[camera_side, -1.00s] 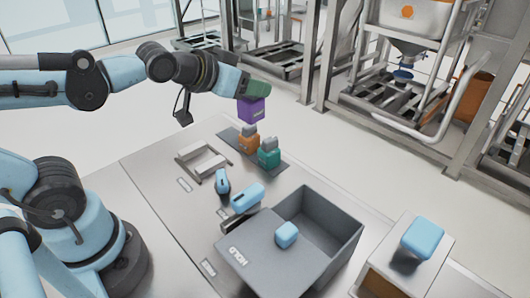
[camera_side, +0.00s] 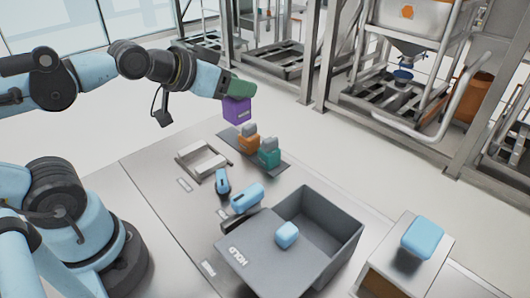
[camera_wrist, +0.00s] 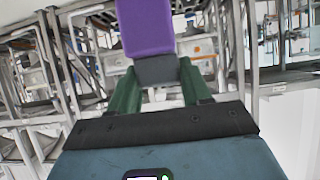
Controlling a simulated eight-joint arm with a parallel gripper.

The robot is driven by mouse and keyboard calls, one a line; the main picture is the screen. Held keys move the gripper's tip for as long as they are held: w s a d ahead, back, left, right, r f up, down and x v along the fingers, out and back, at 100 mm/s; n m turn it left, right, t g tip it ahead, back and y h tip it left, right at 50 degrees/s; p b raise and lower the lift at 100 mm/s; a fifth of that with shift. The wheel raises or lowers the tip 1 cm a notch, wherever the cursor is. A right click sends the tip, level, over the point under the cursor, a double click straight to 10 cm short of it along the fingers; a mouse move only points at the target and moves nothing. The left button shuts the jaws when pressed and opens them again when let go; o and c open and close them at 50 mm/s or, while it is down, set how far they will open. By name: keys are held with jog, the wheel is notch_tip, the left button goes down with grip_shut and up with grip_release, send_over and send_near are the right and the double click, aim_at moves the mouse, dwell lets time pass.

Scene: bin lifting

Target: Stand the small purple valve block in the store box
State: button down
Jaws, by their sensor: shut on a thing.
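The purple valve block (camera_side: 237,110) is in the air, below and in front of my gripper (camera_side: 238,90). In the wrist view the purple block (camera_wrist: 147,27) points away from me, and its grey end piece (camera_wrist: 157,70) sits between the two green fingers of my gripper (camera_wrist: 158,88). My gripper is shut on that grey end. An open grey box (camera_side: 345,245), which looks like the store box, stands on the table at lower right. Its left part is covered by a grey panel marked HOLD. The held block is well away from the box.
An orange block (camera_side: 249,144) and a teal block (camera_side: 268,159), both grey-topped, stand on a dark strip near the held block. A blue cube (camera_side: 286,235) sits at the box panel.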

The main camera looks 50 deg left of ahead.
jog(key=r, duration=0.6)
jog(key=shift+d+r, duration=0.2)
jog(key=shift+r, duration=0.05)
jog(key=s+d+f+m+g+h, duration=0.1)
jog(key=s+d+m+g+h, duration=0.15)
jog(key=d+m+h, duration=0.65)
jog(key=s+d+f+m+g+h, duration=0.15)
jog(key=d+m+g, duration=0.25)
jog(key=d, duration=1.2)
jog(key=s+d+r+m+g+y, duration=0.2)
jog(key=s+d+m+g, duration=1.25)
jog(key=s+d, duration=0.45)
jog(key=shift+s+a+f, duration=0.1)
jog(key=shift+a+f, duration=0.1)
jog(key=shift+f, duration=3.8)
jog(key=shift+s+a+f, duration=0.15)
jog(key=shift+a+f, duration=0.1)
jog(key=shift+f, duration=3.75)
jog(key=shift+s+a+f, duration=0.1)
jog(key=shift+a+f, duration=0.1)
jog(key=shift+f, duration=3.8)
jog(key=shift+f, duration=0.1)
